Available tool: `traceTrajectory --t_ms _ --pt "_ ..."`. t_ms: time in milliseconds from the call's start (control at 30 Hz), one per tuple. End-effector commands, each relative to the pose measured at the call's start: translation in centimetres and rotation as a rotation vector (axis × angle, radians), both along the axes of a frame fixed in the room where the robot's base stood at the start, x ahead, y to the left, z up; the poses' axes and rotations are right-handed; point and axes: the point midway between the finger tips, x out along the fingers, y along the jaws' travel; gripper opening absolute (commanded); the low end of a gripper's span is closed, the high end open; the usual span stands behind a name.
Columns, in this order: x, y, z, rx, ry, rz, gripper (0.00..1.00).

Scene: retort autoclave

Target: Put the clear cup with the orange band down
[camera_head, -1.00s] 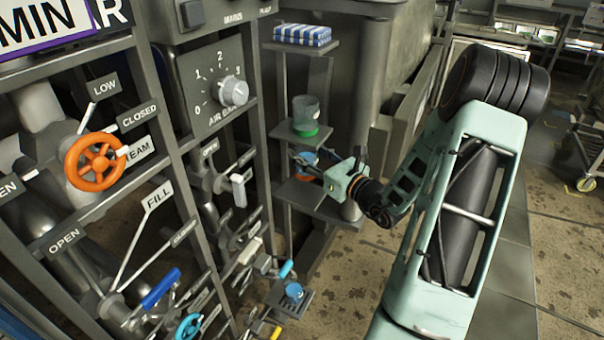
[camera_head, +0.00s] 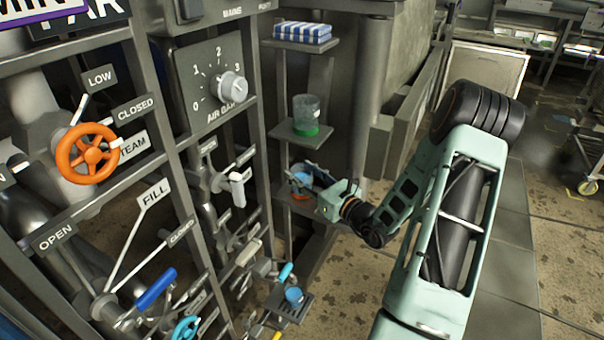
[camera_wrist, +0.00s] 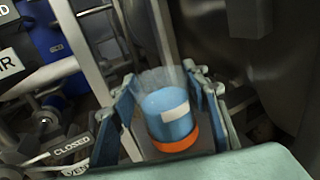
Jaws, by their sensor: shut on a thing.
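The clear cup with the orange band (camera_wrist: 168,118) is between my gripper's fingers in the wrist view. It has blue contents, a pale label and an orange band at its base. In the head view the cup (camera_head: 301,180) is small, at the shelf (camera_head: 297,206) below the green-banded cup. My gripper (camera_head: 303,178) reaches in from the right and is shut on the cup. In the wrist view the fingers (camera_wrist: 162,115) stand on both sides of it. I cannot tell whether its base touches the shelf.
A clear cup with a green band (camera_head: 306,116) stands on the shelf above. A striped cloth (camera_head: 303,32) lies on the top shelf. A blue cup (camera_head: 293,295) is on the lowest shelf. Valve levers and an orange handwheel (camera_head: 88,153) fill the left side.

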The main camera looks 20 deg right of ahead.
Motion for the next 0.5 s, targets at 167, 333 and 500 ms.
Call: traceTrajectory --t_ms 167,333,500 --pt "0.0 0.01 -0.15 0.0 0.0 0.0 0.57" --pt "-0.01 0.01 -0.14 0.0 0.0 0.0 0.6" --pt "-0.01 0.0 0.08 0.0 0.0 0.0 0.6"
